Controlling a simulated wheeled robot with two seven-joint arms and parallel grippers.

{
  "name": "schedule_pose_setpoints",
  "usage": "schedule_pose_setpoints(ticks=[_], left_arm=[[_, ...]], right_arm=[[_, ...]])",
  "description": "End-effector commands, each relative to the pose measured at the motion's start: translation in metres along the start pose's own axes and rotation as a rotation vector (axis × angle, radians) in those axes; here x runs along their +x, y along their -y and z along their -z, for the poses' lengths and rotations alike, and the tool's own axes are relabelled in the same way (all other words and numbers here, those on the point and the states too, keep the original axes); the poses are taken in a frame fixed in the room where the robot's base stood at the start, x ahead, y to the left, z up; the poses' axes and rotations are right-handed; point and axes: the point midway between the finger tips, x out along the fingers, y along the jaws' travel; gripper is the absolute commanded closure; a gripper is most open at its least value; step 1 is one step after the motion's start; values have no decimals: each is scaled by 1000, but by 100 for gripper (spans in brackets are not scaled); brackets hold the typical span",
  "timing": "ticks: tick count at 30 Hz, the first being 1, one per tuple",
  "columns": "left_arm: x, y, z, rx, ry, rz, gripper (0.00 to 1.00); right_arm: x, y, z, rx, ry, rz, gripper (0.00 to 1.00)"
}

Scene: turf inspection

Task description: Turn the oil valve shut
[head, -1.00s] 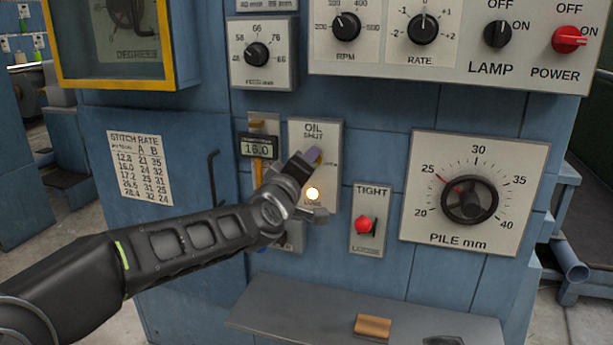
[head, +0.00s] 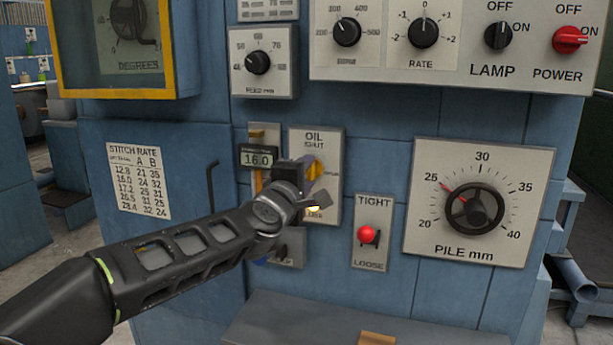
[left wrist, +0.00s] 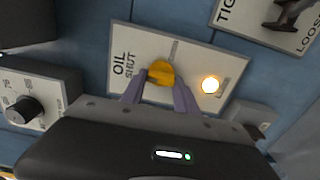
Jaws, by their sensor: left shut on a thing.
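The oil valve's yellow handle (head: 316,169) sits on the pale OIL plate (head: 333,148), below the word SHUT. My left gripper (head: 309,182) reaches it from the lower left and is shut on it. In the left wrist view the yellow handle (left wrist: 160,73) lies between the two purple fingers of my left gripper (left wrist: 160,88). The word SHUT is to the left of it there. The handle's exact angle is hard to tell, as the gripper covers part of it. My right gripper is not in view.
A lit round lamp (left wrist: 210,85) is on the OIL plate, mostly hidden in the head view. A gauge reading 16.0 (head: 258,158) stands close left of the gripper. A red TIGHT/LOOSE knob (head: 368,235) and the pile dial (head: 474,208) are to the right. A grey shelf (head: 275,318) juts out below.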

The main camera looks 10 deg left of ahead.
Motion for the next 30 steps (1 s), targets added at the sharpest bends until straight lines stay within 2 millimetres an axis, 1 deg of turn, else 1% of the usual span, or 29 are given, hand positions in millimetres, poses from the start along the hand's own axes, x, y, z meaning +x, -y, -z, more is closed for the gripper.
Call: schedule_pose_setpoints(ticks=[8, 9, 16, 17, 25, 28, 30], left_arm=[[0, 1, 0, -4, 0, 1, 100], [0, 1, 0, -4, 0, 1, 62], [0, 0, 0, -2, 0, 1, 43], [0, 0, 0, -2, 0, 1, 42], [-1, 0, 0, -2, 0, 0, 42], [-7, 0, 0, -1, 0, 0, 42], [-15, -1, 0, -2, 0, -1, 42]], right_arm=[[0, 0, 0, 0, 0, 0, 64], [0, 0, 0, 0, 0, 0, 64], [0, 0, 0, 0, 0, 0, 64], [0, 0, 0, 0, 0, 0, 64], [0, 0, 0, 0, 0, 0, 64], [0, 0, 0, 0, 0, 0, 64], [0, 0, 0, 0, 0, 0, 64]])
